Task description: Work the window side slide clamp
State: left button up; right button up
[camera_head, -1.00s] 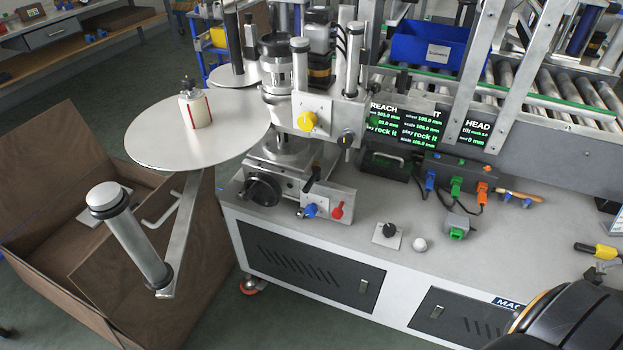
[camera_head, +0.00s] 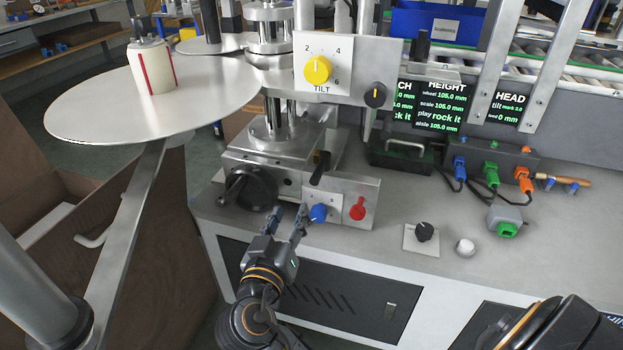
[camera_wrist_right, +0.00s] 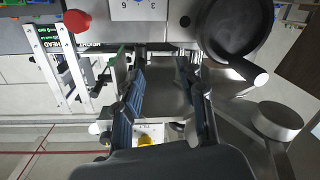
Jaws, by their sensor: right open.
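The slide block (camera_head: 360,190) under the labeller head carries a blue knob (camera_head: 318,213) on a pale plate, a red knob (camera_head: 357,208) and a black lever (camera_head: 320,168). No label tells me which is the window side slide clamp. My right gripper (camera_head: 288,212) is open and empty in front of the slide, between the black handwheel (camera_head: 247,190) and the blue knob. Its right finger is close to the blue knob; contact cannot be told. In the right wrist view, the red knob (camera_wrist_right: 77,20) is upper left and the handwheel (camera_wrist_right: 235,30) upper right. My left gripper is not in view.
A yellow tilt knob (camera_head: 317,70) sits above the slide. A large reel disc (camera_head: 90,115) and its arm stand left. A black dial (camera_head: 424,231) and white button (camera_head: 465,247) are on the bench top (camera_head: 390,265), which is clear in front of them.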

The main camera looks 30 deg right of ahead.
aim_at(322, 166)
jog(key=w+d+r, duration=0.1)
jog(key=w+d, duration=0.1)
jog(key=d, duration=0.2)
jog(key=w+d+r+m+h, duration=0.1)
jog(key=w+d, duration=0.1)
jog(key=d, duration=0.1)
jog(key=w+d+r+m+g+b, duration=0.1)
jog(key=w+d, duration=0.1)
jog(key=d, duration=0.2)
jog(key=shift+w+d+h, duration=0.3)
jog(key=shift+d+h, duration=0.05)
jog(key=shift+h, duration=0.05)
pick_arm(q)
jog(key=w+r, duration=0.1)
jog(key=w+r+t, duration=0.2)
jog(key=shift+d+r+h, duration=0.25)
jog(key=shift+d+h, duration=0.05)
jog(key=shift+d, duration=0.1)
pick_arm(e)
jog(key=shift+w+d, duration=0.2)
jog(key=shift+d, duration=0.05)
jog(key=shift+c, duration=0.4)
grip_shut()
